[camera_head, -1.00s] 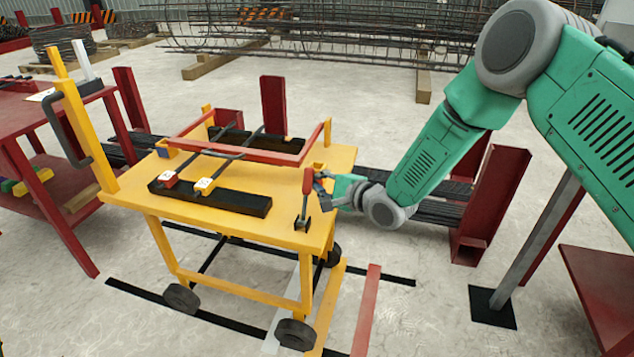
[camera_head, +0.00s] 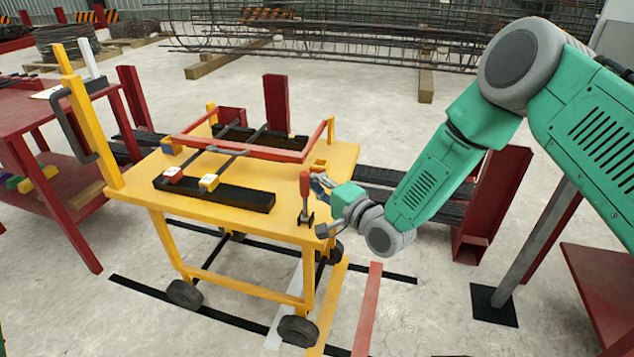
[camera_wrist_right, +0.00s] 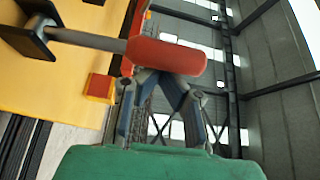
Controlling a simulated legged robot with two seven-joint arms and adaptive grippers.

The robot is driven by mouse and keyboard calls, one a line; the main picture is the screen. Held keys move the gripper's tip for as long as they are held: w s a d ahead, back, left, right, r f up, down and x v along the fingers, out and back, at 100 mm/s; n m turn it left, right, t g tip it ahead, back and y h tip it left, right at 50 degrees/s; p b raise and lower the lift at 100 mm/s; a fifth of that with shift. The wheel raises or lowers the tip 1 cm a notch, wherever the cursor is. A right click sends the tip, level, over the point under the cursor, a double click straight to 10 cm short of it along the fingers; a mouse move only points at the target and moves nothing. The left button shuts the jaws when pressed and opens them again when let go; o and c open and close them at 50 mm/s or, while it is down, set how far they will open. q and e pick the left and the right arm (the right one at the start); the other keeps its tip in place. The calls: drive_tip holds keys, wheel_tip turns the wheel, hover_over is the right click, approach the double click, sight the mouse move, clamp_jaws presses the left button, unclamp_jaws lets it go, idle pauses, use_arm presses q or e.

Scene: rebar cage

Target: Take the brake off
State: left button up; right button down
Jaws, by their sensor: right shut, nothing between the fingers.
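The brake lever with a red handle (camera_head: 305,184) stands upright on the right end of the yellow cart (camera_head: 333,160), its black bracket at the tabletop edge. My right gripper (camera_head: 318,183) is shut and empty, just right of the red handle. In the right wrist view the red handle (camera_wrist_right: 165,55) lies across in front of the shut fingers (camera_wrist_right: 158,80), close to their tips. I cannot tell whether they touch it. The lever's grey shaft and black bracket (camera_wrist_right: 35,30) show at upper left there. My left gripper is not in view.
On the cart are black blocks (camera_head: 215,195), dark bars and a red frame (camera_head: 245,150). A red table (camera_head: 50,125) stands at the left. Red posts (camera_head: 490,205) and dark rebar stand behind the cart at right. Floor in front shows black and red strips.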

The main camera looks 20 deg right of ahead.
sight(302, 188)
drive_tip(key=s+a+n, duration=0.1)
drive_tip(key=n, duration=0.1)
drive_tip(key=s+a+n+t+y+b, duration=0.1)
drive_tip(key=s, duration=0.1)
drive_tip(key=shift+f+n+t+y, duration=0.15)
drive_tip(key=shift+n+t+y, duration=0.15)
drive_tip(key=shift+n, duration=0.1)
drive_tip(key=shift+s, duration=0.15)
drive_tip(key=shift+s+a+f, duration=0.15)
drive_tip(key=shift+s+a, duration=0.2)
drive_tip(key=shift+s, duration=0.05)
drive_tip(key=shift+f, duration=0.1)
